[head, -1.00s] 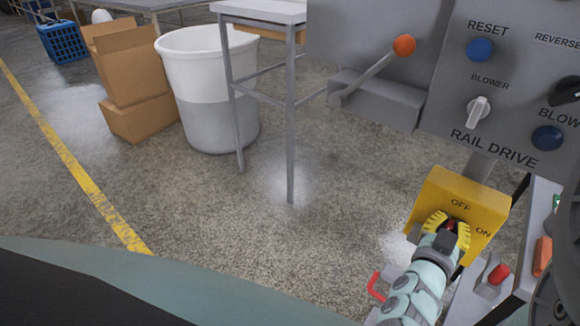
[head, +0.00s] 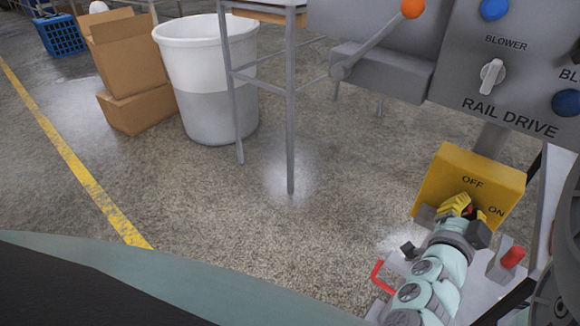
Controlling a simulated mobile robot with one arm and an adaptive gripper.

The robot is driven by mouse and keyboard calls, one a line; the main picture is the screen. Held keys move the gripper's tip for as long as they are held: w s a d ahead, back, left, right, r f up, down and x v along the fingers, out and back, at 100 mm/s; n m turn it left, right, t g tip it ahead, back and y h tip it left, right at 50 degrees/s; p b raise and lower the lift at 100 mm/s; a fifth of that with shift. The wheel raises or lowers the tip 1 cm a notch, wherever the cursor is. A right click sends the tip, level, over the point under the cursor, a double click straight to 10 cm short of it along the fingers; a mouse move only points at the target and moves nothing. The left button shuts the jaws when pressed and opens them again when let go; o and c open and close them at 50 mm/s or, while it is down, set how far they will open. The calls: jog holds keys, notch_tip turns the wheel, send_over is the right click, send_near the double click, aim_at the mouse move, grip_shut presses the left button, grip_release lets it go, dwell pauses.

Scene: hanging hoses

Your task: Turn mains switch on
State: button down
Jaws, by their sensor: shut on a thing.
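The mains switch is a yellow box (head: 440,180) marked OFF and ON, at the lower right in the head view. OFF is printed near the top middle of its face and ON at the right. My gripper (head: 466,208) is at the front of the box, its yellow fingers shut on the switch's red knob (head: 470,210). The fingers and wrist hide most of the knob, so its exact pointing is hard to read. The gripper is turned, with its fingers slanting toward the right.
A grey panel (head: 530,75) with a blower knob (head: 492,76) and blue buttons stands above the box. A lever with an orange ball (head: 413,8) is to its left. A red-capped part (head: 512,257) sits close at right.

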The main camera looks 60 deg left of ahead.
jog(key=shift+d+f+m+b, duration=0.15)
jog(key=shift+f+m+b, duration=0.15)
jog(key=shift+m+b, duration=0.65)
jog(key=shift+m, duration=0.35)
jog(key=c, duration=1)
grip_release()
jog(key=shift+w+r, duration=0.1)
jog(key=shift+r, duration=0.1)
